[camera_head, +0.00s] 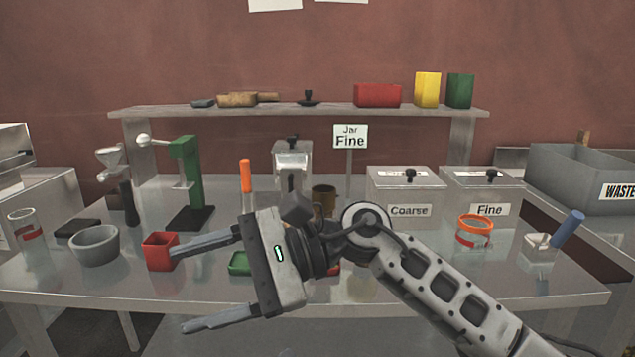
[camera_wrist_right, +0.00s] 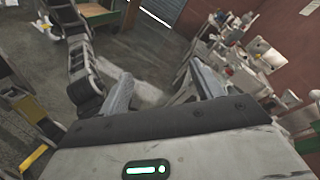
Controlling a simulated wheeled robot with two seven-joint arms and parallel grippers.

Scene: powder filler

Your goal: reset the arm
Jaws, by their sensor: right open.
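My right gripper (camera_head: 205,283) reaches in from the lower right of the head view and points left over the front of the metal table. Its two fingers are wide apart with nothing between them. The upper finger passes in front of a red square cup (camera_head: 158,252); I cannot tell whether they touch. The right wrist view also shows the spread, empty fingers (camera_wrist_right: 158,88), with the floor beyond them. My left gripper does not show in the head view.
On the metal table (camera_head: 100,283) stand a grey bowl (camera_head: 95,245), a green press (camera_head: 187,180), a Coarse bin (camera_head: 405,195), a Fine bin (camera_head: 485,190) and an orange-rimmed jar (camera_head: 474,232). A waste bin (camera_head: 580,180) is at right.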

